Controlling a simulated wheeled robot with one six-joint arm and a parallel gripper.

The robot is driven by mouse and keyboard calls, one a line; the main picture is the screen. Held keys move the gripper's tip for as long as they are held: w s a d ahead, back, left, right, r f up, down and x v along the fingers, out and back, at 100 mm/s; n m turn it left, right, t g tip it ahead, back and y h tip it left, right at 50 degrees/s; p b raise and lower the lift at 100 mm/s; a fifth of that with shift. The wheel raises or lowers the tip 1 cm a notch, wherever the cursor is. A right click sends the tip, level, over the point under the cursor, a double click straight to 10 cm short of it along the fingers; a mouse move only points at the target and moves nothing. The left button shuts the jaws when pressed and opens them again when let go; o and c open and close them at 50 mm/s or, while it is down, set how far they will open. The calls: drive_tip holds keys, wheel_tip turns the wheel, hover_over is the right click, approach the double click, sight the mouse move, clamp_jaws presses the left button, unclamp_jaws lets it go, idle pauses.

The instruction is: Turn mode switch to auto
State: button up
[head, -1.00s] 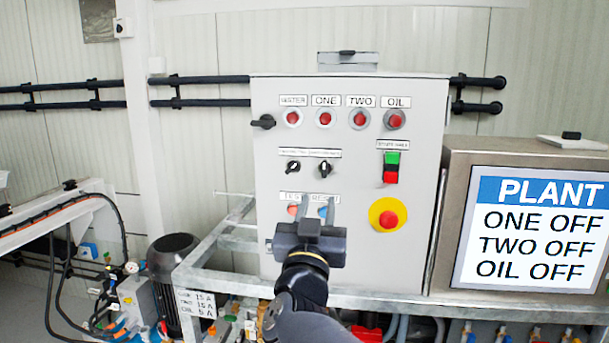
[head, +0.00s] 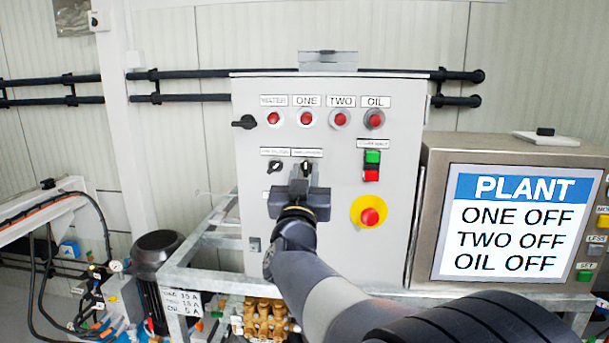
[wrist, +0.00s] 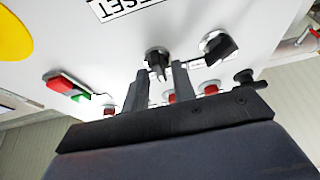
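The grey control cabinet (head: 330,240) carries two small black rotary switches side by side, left switch (head: 275,167) and right switch (head: 306,168); their labels are too small to read, so I cannot tell which is the mode switch. My gripper (head: 303,178) is open in front of the right switch. In the wrist view, which is turned over, my two fingers (wrist: 160,70) stand either side of the right switch (wrist: 158,58), with a gap visible around its handle. The left switch (wrist: 220,46) lies outside the fingers.
Red lamps (head: 340,118) line the cabinet's top. A green and red button pair (head: 372,165) and a yellow-backed red emergency stop (head: 369,215) sit right of my gripper. My gripper hides the TEST and RESET buttons. A screen (head: 515,230) reads ONE, TWO and OIL OFF.

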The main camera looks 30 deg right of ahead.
clamp_jaws()
drive_tip(key=shift+m, duration=0.4)
drive_tip(key=m+h+b, duration=0.1)
drive_tip(key=m+g, duration=0.1)
drive_tip(key=m, duration=0.1)
drive_tip(key=shift+a+m+g+h+b, duration=0.1)
drive_tip(key=shift+m+g+h+b, duration=0.2)
drive_tip(key=shift+h+b, duration=0.1)
drive_tip(key=m+g+h, duration=0.1)
drive_tip(key=m, duration=0.3)
drive_tip(key=m+g, duration=0.2)
drive_tip(key=m, duration=0.2)
drive_tip(key=shift+w+a+r+g+h, duration=0.1)
drive_tip(key=shift+g+h, duration=0.2)
drive_tip(key=shift+h, duration=0.1)
drive_tip(key=shift+o, duration=0.9)
unclamp_jaws()
